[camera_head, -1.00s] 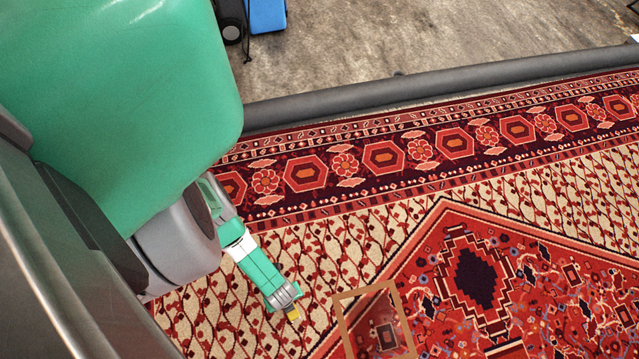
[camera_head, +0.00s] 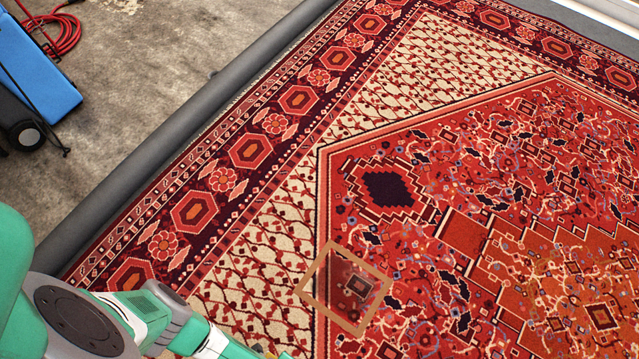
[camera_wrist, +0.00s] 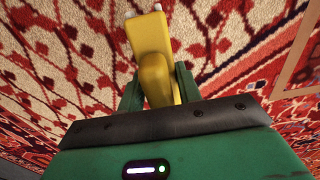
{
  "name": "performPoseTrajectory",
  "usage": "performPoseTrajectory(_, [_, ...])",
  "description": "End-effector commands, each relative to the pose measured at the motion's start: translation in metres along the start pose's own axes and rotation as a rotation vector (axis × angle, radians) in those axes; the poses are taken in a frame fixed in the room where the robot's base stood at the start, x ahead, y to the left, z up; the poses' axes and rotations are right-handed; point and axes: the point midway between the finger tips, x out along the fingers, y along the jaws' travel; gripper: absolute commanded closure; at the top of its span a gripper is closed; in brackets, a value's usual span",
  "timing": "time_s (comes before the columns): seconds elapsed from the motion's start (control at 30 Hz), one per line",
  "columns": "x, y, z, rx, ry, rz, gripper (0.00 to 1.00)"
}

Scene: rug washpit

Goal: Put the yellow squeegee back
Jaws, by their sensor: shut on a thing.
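The yellow squeegee (camera_wrist: 150,50) shows in the wrist view as a yellow piece with a small pale tip. My gripper (camera_wrist: 157,88) is shut on it, with one green finger on either side. The rest of the squeegee is hidden or out of the picture. In the head view my green and grey arm enters at the bottom left, and the gripper end is mostly cut off by the bottom edge. A tan square frame (camera_head: 361,263) lies over the rug's red field, to the right of my arm.
A large patterned red rug (camera_head: 262,215) fills most of the head view. A dark grey rounded edge (camera_head: 180,135) borders it on the left. Beyond, on concrete, are a blue wheeled object (camera_head: 40,70) and a red hose or cable (camera_head: 62,32).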

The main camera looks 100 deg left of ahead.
Motion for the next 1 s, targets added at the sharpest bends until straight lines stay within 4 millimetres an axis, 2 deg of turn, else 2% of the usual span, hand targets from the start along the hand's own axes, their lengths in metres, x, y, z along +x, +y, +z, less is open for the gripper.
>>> performPoseTrajectory(0.2, [0.001, 0.004, -0.007, 0.001, 0.0, 0.001, 0.84])
performPoseTrajectory(0.3, [0.003, 0.01, -0.018, 0.001, 0.002, 0.001, 0.84])
performPoseTrajectory(0.4, [0.032, 0.009, -0.016, 0.002, -0.001, 0.0, 0.84])
performPoseTrajectory(0.47, [0.04, 0.009, -0.015, 0.002, -0.002, 0.0, 0.84])
performPoseTrajectory(0.67, [0.036, 0.009, -0.015, 0.0, -0.001, 0.0, 0.84])
performPoseTrajectory(0.83, [0.041, 0.009, -0.015, 0.0, -0.001, 0.0, 0.84])
performPoseTrajectory(0.87, [0.04, 0.009, -0.015, 0.0, -0.001, 0.0, 0.6])
performPoseTrajectory(0.93, [0.039, 0.009, -0.015, 0.0, -0.001, 0.0, 0.46])
performPoseTrajectory(1.0, [0.039, 0.009, -0.015, 0.0, -0.001, 0.0, 0.44])
